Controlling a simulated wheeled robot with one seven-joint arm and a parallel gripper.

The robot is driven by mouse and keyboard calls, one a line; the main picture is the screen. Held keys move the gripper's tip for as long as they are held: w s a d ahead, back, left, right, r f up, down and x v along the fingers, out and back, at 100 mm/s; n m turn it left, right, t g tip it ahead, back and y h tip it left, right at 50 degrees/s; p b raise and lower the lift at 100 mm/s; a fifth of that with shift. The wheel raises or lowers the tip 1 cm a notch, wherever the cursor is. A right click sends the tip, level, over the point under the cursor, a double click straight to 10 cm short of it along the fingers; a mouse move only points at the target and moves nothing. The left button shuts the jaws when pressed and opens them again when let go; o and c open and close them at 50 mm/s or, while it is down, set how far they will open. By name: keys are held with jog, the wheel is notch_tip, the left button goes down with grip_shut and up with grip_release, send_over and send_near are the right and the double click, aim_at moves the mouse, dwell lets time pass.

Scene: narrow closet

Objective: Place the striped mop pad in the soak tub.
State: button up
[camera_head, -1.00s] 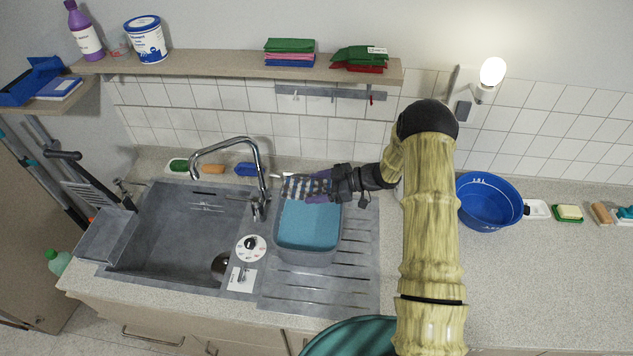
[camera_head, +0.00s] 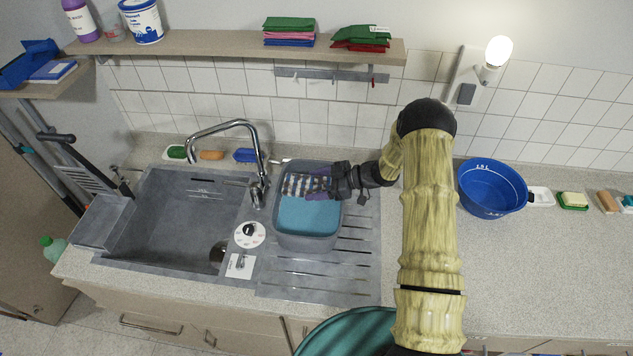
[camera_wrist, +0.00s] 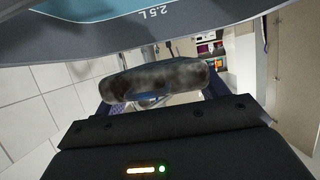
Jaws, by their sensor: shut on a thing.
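The striped mop pad (camera_head: 303,185) has dark and light stripes and shows over the back part of the soak tub in the head view. My gripper (camera_head: 326,186) comes from the right and is shut on the pad's right end. The soak tub (camera_head: 306,243) is grey, holds blue water and stands on the drainer right of the tap. In the wrist view the pad (camera_wrist: 155,81) shows a mottled grey-brown side between my fingers (camera_wrist: 160,100). The tub wall (camera_wrist: 210,32), marked 2.5 L upside down, shows apart from it. I cannot tell whether the pad touches the water.
The tap (camera_head: 258,165) rises close to the tub's left side, above the sink (camera_head: 180,225). A blue basin (camera_head: 491,188) stands on the counter right of my arm. A shelf (camera_head: 220,48) with folded cloths runs along the wall above. The front right counter is clear.

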notch_tip(320, 180, down, 5)
jog(key=b, duration=0.2)
jog(key=shift+f+b, duration=0.2)
jog(key=shift+b, duration=0.15)
jog(key=o, duration=1.1)
jog(key=shift+c, duration=0.2)
notch_tip(320, 180, up, 7)
jog(key=p, duration=0.4)
jog(key=shift+s+d+r, duration=0.1)
